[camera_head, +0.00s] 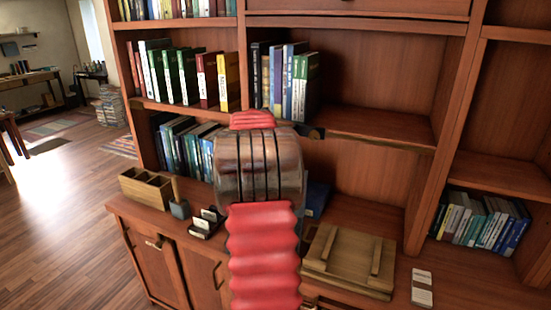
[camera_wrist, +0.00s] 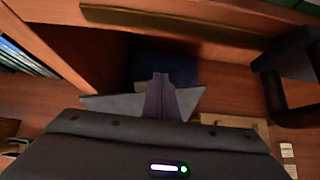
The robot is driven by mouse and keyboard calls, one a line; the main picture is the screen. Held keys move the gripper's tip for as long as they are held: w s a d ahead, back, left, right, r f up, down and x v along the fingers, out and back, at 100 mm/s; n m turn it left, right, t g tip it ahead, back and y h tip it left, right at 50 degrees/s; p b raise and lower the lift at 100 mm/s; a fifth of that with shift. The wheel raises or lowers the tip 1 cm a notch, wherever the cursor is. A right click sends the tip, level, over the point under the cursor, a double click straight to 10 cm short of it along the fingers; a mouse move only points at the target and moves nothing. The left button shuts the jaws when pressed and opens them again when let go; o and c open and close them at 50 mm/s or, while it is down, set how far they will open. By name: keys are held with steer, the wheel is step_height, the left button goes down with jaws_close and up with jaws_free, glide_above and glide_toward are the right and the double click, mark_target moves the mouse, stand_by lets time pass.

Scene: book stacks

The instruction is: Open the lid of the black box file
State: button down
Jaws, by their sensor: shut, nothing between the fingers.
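I cannot make out a black box file with certainty in either view. A dark blue flat-faced object (camera_head: 316,199) stands on the counter, partly hidden behind my arm in the head view. It also shows as a dark blue shape (camera_wrist: 168,58) beyond the fingers in the wrist view. My gripper (camera_wrist: 160,76) is shut and empty, its fingers pointing toward that shape. Whether they touch it cannot be told. In the head view my red and metal arm hides most of my gripper.
Shelves of books (camera_head: 181,76) rise behind the counter. A wooden organiser (camera_head: 147,188) and a small black holder (camera_head: 207,223) stand left. A wooden board with strips (camera_head: 345,258) and white cards (camera_head: 422,288) lie right. The shelf (camera_head: 372,124) at upper right is empty.

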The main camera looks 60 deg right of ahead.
steer(key=v, duration=1.3)
steer(key=shift+a+r, duration=0.2)
steer(key=shift+a, duration=0.15)
steer(key=w+a+m+t+y, duration=0.1)
steer(key=w+a+m, duration=0.15)
steer(key=a, duration=0.85)
steer(key=w+a+f+m+t+y, duration=0.15)
steer(key=a+m, duration=0.25)
steer(key=a, duration=0.7)
steer(key=w+a+m+t+y, duration=0.1)
steer(key=a+m+t, duration=0.15)
steer(key=a, duration=0.75)
steer(key=s+a+f+m+y, duration=0.2)
steer(key=s+a+f+m, duration=0.1)
steer(key=a, duration=0.5)
steer(key=s+a+f+m+y, duration=0.2)
steer(key=s+a, duration=0.3)
steer(key=a, duration=0.4)
steer(key=s+a+f+m+y, duration=0.2)
steer(key=s+a+f+m, duration=0.1)
steer(key=a, duration=0.6)
steer(key=shift+s+f+m, duration=0.4)
steer(key=shift+m, duration=0.4)
steer(key=shift+s, duration=0.15)
